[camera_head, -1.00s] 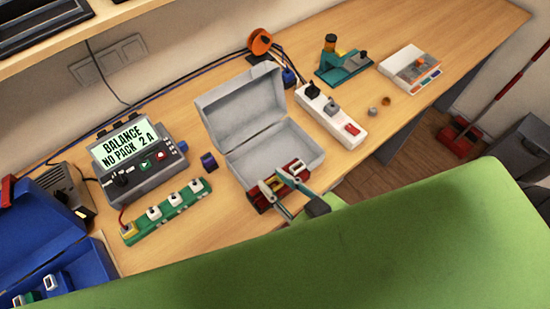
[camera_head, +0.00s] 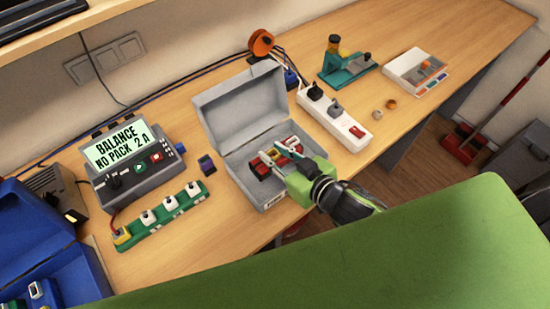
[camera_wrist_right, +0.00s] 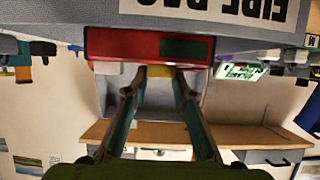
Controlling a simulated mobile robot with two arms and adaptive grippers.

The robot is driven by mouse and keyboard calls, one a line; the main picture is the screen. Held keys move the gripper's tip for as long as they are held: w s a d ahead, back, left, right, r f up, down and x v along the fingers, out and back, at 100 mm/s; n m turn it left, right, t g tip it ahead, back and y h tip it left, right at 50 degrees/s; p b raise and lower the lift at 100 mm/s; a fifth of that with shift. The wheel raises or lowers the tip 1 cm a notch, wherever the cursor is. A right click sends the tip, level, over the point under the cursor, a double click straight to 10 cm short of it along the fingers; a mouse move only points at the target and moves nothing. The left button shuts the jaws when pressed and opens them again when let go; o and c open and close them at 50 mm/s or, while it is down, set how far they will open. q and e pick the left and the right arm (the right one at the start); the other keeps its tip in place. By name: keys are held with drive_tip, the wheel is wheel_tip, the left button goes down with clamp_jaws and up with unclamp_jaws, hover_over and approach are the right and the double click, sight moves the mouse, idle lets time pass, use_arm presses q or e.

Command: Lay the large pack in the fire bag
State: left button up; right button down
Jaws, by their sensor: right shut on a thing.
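The fire bag (camera_head: 226,112) is a grey open box with its lid raised, in the middle of the bench; its lettered front shows upside down in the wrist view (camera_wrist_right: 60,18). The large pack (camera_head: 262,169) is a red block with a yellow part and a dark green patch, also seen in the wrist view (camera_wrist_right: 125,46). My right gripper (camera_head: 284,156) is shut on the pack and holds it over the bag's opening, within its outline. I cannot tell whether the pack touches the bag's floor. My left gripper is not in view.
A charger (camera_head: 137,175) reading "BALANCE NO PACK 2 A" and a green board (camera_head: 160,217) stand left of the bag. A small dark block (camera_head: 206,164) lies close to its left side. A white power strip (camera_head: 335,121) lies to its right. A blue case (camera_head: 45,245) is at far left.

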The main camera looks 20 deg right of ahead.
sight(280, 164)
drive_tip(key=shift+w+f, duration=0.15)
drive_tip(key=shift+w, duration=0.15)
wheel_tip(280, 164, down, 2)
drive_tip(key=shift+f+p, duration=0.1)
drive_tip(key=shift+p, duration=0.3)
drive_tip(key=shift+f, duration=0.45)
drive_tip(key=c, duration=1.7)
unclamp_jaws()
drive_tip(key=shift+s+f, duration=0.1)
drive_tip(key=shift+f, duration=0.1)
drive_tip(key=shift+r, duration=0.15)
